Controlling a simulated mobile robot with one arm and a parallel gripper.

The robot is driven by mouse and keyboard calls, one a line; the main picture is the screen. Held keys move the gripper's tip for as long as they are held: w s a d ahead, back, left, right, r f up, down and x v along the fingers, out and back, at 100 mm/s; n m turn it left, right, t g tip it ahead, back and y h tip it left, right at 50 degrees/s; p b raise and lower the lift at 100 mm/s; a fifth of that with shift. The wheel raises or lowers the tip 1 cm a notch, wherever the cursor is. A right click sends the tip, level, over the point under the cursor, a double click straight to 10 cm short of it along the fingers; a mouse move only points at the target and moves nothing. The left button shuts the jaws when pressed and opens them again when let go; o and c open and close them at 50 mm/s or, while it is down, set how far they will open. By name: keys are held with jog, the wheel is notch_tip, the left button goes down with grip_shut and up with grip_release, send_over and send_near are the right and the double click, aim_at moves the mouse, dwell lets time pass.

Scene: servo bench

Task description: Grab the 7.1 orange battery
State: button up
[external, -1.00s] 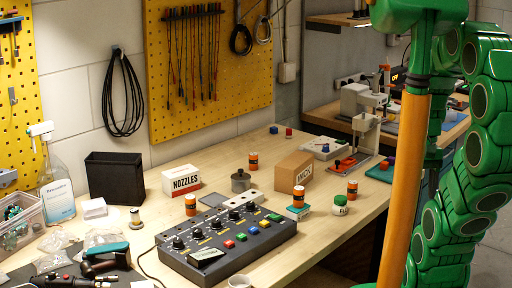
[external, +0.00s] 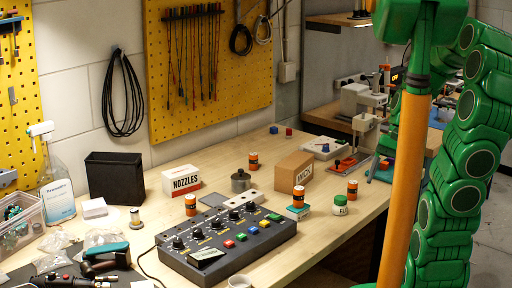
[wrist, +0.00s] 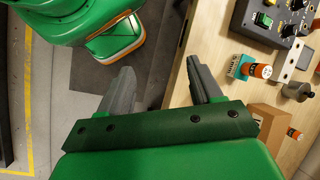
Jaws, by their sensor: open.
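Several orange batteries with dark bands stand on the bench in the external view: one left of centre (external: 191,205), one at the back (external: 253,160), one on a small teal-and-white box (external: 298,197) and one at the right (external: 352,190). Any number on them is too small to read. In the wrist view, the battery on the teal box (wrist: 261,70) lies right of my gripper (wrist: 160,68), and another battery (wrist: 295,134) shows past the cardboard box. My gripper is open and empty, its fingers over the bench edge and floor. I cannot make it out in the external view.
A control panel (external: 225,245), a brown cardboard box (external: 294,173), a grey metal pot (external: 240,181) and a green-lidded jar (external: 340,205) stand near the batteries. The white NOZZLES box (external: 181,180) is farther left. The front right of the bench is mostly clear.

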jog(key=w+a+f+m+y, duration=0.1)
jog(key=w+a+m+y, duration=0.15)
jog(key=w, duration=0.35)
jog(key=m+t+y, duration=0.3)
jog(key=m+y, duration=0.4)
jog(key=m, duration=0.4)
send_near(353, 182)
jog(key=a, duration=0.2)
jog(key=s, duration=0.1)
jog(key=shift+s+a+f+h, duration=0.1)
jog(key=shift+a+f+h, duration=0.2)
jog(key=shift+a, duration=0.1)
jog(key=shift+w+d+f+m, duration=0.3)
jog(key=shift+f+m, duration=0.05)
jog(key=shift+m, duration=0.1)
jog(key=shift+x, duration=1.3)
jog(key=shift+w+x, duration=0.1)
jog(key=shift+x, duration=1.2)
jog(key=shift+w+x, duration=0.15)
jog(key=shift+x, duration=1.1)
jog(key=c, duration=1.1)
jog(key=shift+r, duration=0.1)
